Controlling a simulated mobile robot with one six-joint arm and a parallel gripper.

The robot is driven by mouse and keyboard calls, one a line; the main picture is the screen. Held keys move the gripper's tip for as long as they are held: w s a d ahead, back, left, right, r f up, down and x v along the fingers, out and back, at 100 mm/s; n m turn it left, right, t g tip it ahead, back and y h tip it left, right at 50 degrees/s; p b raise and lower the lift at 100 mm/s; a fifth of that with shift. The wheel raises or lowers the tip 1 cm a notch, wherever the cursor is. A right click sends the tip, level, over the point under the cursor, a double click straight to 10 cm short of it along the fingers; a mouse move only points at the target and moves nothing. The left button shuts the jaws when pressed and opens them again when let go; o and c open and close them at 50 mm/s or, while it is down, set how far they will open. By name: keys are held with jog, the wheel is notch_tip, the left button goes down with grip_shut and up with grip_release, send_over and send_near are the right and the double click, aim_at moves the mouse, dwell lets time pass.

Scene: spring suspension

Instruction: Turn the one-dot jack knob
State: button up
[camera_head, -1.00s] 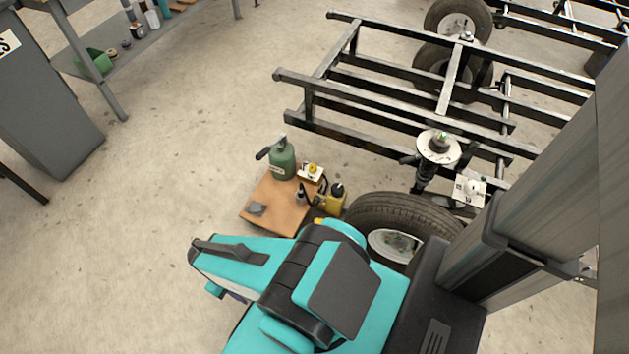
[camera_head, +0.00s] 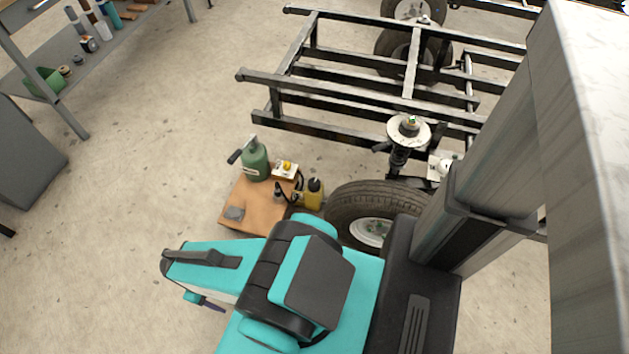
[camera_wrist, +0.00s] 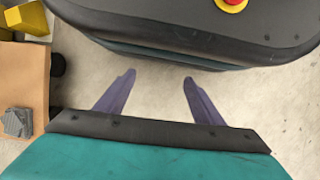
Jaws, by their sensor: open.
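A small white plate with a yellow knob (camera_head: 287,165) stands at the back right of a brown board on the floor, beside a green bottle-shaped jack (camera_head: 256,160). Another white plate with a pale knob (camera_head: 444,167) is by the wheel and strut; my column partly hides it. Dot marks are too small to read on either. My gripper (camera_wrist: 158,77) is open and empty over bare floor, right of the board. In the head view my arm mostly hides it.
A tyre (camera_head: 350,199) and black frame (camera_head: 300,90) bound the right side. A shelf bench (camera_head: 90,50) stands at upper left.

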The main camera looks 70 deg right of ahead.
jog(key=w+d+n+b, duration=0.1)
jog(key=w+d, duration=0.2)
jog(key=d, duration=0.4)
jog(key=w+d+n, duration=0.1)
jog(key=w+d, duration=0.2)
jog(key=d, duration=0.3)
jog(key=n+h+b, duration=0.2)
jog(key=n+b, duration=0.1)
jog(key=b, duration=0.1)
send_near(314, 182)
notch_tip(314, 182, up, 4)
jog(key=shift+w+a+f, duration=0.2)
jog(key=shift+w+a, duration=0.1)
jog(key=shift+w, duration=0.15)
jog(key=x, duration=0.4)
jog(key=b+x, duration=0.1)
jog(key=x, duration=0.4)
jog(key=b+x, duration=0.1)
jog(key=x, duration=0.3)
jog(key=shift+w+a+f, duration=0.1)
jog(key=shift+f, duration=0.4)
